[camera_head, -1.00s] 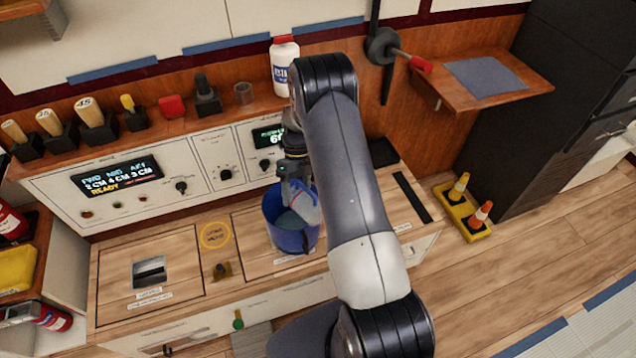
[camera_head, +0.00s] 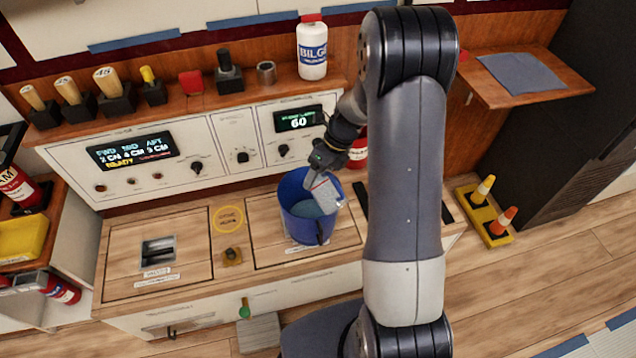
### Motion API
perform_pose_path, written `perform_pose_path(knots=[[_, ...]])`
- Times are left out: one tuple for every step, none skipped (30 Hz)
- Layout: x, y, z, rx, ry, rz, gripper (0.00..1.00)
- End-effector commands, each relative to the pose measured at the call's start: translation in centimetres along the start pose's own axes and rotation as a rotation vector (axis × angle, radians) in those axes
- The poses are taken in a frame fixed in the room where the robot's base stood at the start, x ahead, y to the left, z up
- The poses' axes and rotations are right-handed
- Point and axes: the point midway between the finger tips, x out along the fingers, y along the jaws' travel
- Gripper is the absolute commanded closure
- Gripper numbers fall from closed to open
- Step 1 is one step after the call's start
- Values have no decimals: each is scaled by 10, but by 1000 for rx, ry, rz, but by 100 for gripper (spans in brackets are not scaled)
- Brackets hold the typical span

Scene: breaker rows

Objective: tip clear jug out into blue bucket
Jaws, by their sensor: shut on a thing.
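The blue bucket (camera_head: 298,228) stands upright on the wooden counter, with pale bluish liquid (camera_head: 309,208) visible inside. The clear jug (camera_head: 327,194) is strongly tilted at the bucket's right side, its lower part over the bucket opening. My gripper (camera_head: 319,177) is shut on the jug, above the bucket's back right rim. The fingers are small and partly hidden, so the exact grip does not show. I cannot tell whether liquid is leaving the jug or whether the jug touches the rim.
My arm covers the counter's right part. A white BILGE bottle (camera_head: 312,52), a small grey cup (camera_head: 266,73) and several handled tools stand on the shelf behind. The control panel (camera_head: 208,152) rises behind the counter. A fire extinguisher (camera_head: 358,150) is partly hidden by my arm.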

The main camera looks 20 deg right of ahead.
Motion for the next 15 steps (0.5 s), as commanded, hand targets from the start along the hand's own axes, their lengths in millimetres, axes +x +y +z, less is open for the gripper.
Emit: perform_pose_path(knots=[[4, -2, -2, -8, -25, -6, 80], [3, -1, -3, -14, -39, -9, 80], [2, -1, -3, -20, -54, -11, 80], [1, 0, -3, -24, -67, -12, 80], [0, 0, -3, -29, -80, -14, 80], [-1, 0, -4, -35, -96, -18, 80], [-1, 1, -4, -39, -108, -19, 80], [-2, 1, -4, -44, -120, -21, 80], [-3, 2, -5, -51, -136, -25, 80], [-4, 2, -5, -57, -152, -27, 80], [-4, 2, -6, -63, -172, -29, 80], [-5, 2, -7, -72, -198, -32, 80], [-5, 3, -7, -80, -218, -36, 80], [-6, 3, -7, -88, -236, -39, 80], [-6, 3, -8, -97, -260, -43, 80]])
